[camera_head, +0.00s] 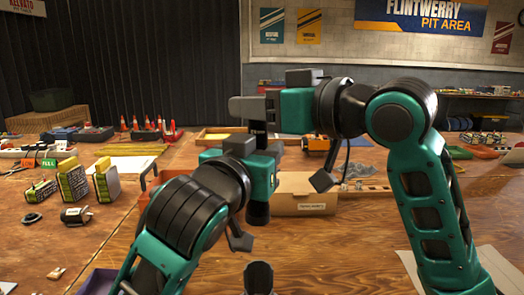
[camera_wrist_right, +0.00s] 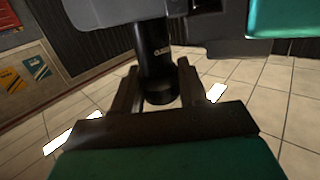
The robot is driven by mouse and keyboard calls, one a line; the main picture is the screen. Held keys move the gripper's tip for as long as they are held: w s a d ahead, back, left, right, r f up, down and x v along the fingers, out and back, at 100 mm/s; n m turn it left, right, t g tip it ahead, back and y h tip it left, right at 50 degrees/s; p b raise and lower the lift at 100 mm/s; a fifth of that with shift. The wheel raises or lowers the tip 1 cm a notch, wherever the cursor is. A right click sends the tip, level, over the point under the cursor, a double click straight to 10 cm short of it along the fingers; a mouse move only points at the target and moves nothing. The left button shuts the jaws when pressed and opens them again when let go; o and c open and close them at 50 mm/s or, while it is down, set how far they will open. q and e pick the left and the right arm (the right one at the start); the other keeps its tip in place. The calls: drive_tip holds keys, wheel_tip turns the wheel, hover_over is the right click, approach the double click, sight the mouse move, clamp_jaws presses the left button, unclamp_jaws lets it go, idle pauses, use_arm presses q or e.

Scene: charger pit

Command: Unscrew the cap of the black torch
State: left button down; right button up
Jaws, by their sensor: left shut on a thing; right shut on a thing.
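The black torch (camera_head: 258,211) stands upright in the air in front of me, between my two grippers. Its wider lower end shows below my left gripper (camera_head: 257,165), which is shut around the body. My right gripper (camera_head: 262,108) is above and shut on the torch's top end, where the cap is. In the right wrist view the torch (camera_wrist_right: 153,62) shows with small pale lettering, its cap end (camera_wrist_right: 160,94) between the two fingers of my right gripper (camera_wrist_right: 158,88). The seam between cap and body cannot be made out.
A cardboard box (camera_head: 306,205) stands on the wooden table behind the torch. Yellow-and-black boxes (camera_head: 73,184) and small dark parts lie at the left. Red cones (camera_head: 172,128) stand farther back. Bare wood (camera_head: 330,255) lies in front.

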drive_tip(key=shift+n+g+y, duration=1.6)
drive_tip(key=shift+n+g, duration=0.4)
drive_tip(key=shift+g, duration=0.7)
drive_tip(key=shift+w, duration=0.1)
drive_tip(key=n+g+y, duration=0.1)
drive_tip(key=n+g, duration=0.1)
drive_tip(key=g, duration=0.2)
drive_tip(key=shift+n, duration=0.4)
drive_tip(key=n+g, duration=0.3)
drive_tip(key=g, duration=0.1)
drive_tip(key=shift+f+n+g+h, duration=0.1)
drive_tip(key=shift+n+g+h, duration=0.3)
drive_tip(key=shift+n+g, duration=0.9)
drive_tip(key=shift+n+g+h, duration=0.4)
drive_tip(key=shift+n+g, duration=0.4)
drive_tip(key=shift+g, duration=0.9)
